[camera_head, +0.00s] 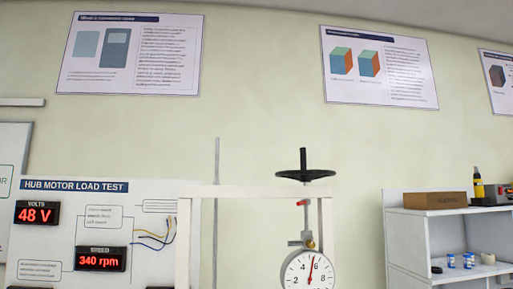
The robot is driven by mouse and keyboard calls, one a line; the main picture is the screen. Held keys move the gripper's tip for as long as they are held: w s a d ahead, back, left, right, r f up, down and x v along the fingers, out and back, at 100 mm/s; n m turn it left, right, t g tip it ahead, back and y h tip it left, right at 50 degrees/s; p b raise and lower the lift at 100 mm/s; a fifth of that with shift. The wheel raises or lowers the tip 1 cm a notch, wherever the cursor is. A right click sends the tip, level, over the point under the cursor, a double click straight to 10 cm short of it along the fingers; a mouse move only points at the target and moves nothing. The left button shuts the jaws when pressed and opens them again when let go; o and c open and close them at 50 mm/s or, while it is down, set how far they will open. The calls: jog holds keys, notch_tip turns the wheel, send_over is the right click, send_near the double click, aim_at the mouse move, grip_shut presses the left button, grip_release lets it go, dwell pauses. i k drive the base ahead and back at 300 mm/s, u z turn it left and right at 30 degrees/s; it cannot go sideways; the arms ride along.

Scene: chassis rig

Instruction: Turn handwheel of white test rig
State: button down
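The white test rig (250,191) shows as a white frame with a top crossbar and two uprights in the lower middle of the head view. A black handwheel (305,174) sits above the crossbar near its right end, on a vertical threaded-looking rod. A round white dial gauge (308,270) with a red needle hangs below the crossbar under the handwheel, its needle near 5. A small red part and a brass-coloured fitting sit between the crossbar and the dial. The lower part of the rig is cut off by the frame. My gripper is not in view.
A "HUB MOTOR LOAD TEST" panel (120,215) with red displays reading 48 V and 340 rpm stands at left. A thin grey pole (216,165) rises behind the frame. A shelf (410,235) with a brown box (435,201) stands at right. Posters hang on the wall.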

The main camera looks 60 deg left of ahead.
aim_at(305, 164)
jog(key=k, duration=0.1)
jog(key=u, duration=2.1)
jog(key=i, duration=0.2)
jog(key=u, duration=0.15)
